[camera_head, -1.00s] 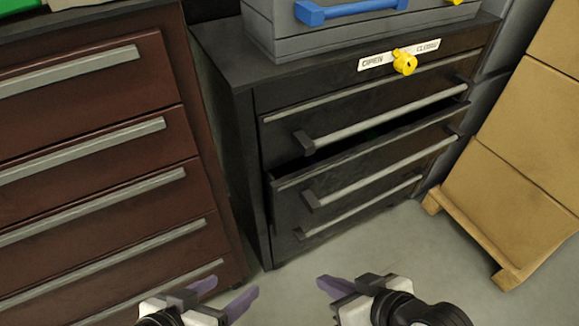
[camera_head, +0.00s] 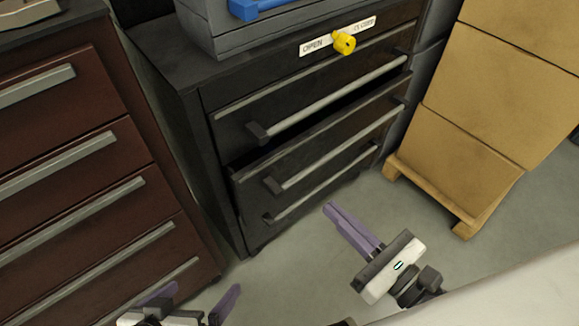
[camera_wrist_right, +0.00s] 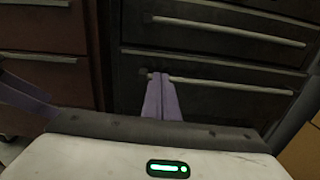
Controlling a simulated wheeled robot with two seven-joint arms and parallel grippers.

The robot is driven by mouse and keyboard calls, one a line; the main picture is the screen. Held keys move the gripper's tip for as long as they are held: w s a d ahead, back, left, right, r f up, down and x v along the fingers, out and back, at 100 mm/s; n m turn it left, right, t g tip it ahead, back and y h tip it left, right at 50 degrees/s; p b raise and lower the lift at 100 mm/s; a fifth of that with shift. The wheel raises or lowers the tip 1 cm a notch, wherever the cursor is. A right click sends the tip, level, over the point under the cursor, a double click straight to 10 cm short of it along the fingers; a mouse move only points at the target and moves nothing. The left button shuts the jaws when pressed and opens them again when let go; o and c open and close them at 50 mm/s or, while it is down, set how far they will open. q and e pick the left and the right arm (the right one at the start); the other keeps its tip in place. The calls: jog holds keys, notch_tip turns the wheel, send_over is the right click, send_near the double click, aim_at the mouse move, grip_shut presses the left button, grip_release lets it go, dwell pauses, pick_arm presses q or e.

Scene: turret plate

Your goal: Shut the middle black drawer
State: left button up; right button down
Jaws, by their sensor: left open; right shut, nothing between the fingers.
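The black cabinet (camera_head: 165,70) has three drawers with grey bar handles. Its middle drawer (camera_head: 310,150) stands partly out, with a dark gap above its front edge; its handle (camera_head: 335,148) runs across the front. My right gripper (camera_head: 330,208) is shut and empty, in front of the cabinet and apart from the middle handle in the head view. In the right wrist view its closed purple fingers (camera_wrist_right: 160,78) overlap the left end of a lower handle (camera_wrist_right: 230,85); I cannot tell whether they touch. My left gripper (camera_head: 195,292) is open and empty at the bottom left.
A reddish-brown drawer cabinet (camera_head: 60,135) stands left of the black one. A grey box (camera_head: 240,35) with a blue handle sits on top. Cardboard boxes on a wooden pallet (camera_head: 430,200) stand at the right. Grey floor (camera_head: 300,275) lies open in front.

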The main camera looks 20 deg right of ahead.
aim_at(279, 160)
jog(key=x, duration=1.4)
jog(key=shift+s+a+p, duration=0.1)
jog(key=shift+a+p, duration=0.05)
jog(key=shift+p, duration=0.2)
pick_arm(q)
jog(key=shift+a+r, duration=0.2)
jog(key=shift+r, duration=0.1)
